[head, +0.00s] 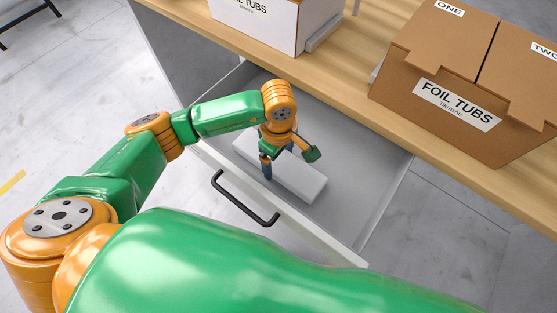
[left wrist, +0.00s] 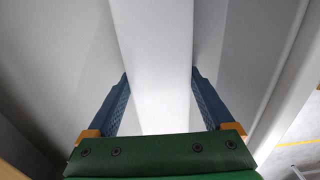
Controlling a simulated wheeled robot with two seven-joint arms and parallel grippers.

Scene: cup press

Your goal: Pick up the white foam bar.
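The white foam bar (head: 306,186) lies in the open drawer, running from upper left to lower right in the head view. My left gripper (head: 287,165) is down at the bar from above, with one blue finger at its near side. In the left wrist view the bar (left wrist: 155,50) runs between the two spread fingers of the left gripper (left wrist: 159,85). The fingertips are close along its two long sides; whether they touch it I cannot tell. My right gripper is not in view.
The grey drawer (head: 365,185) has side walls around the bar and a black handle (head: 245,207) on its front. Above it, the wooden counter (head: 345,75) carries a brown FOIL TUBS carton (head: 440,125) and a white carton (head: 255,22). The drawer floor is otherwise bare where visible.

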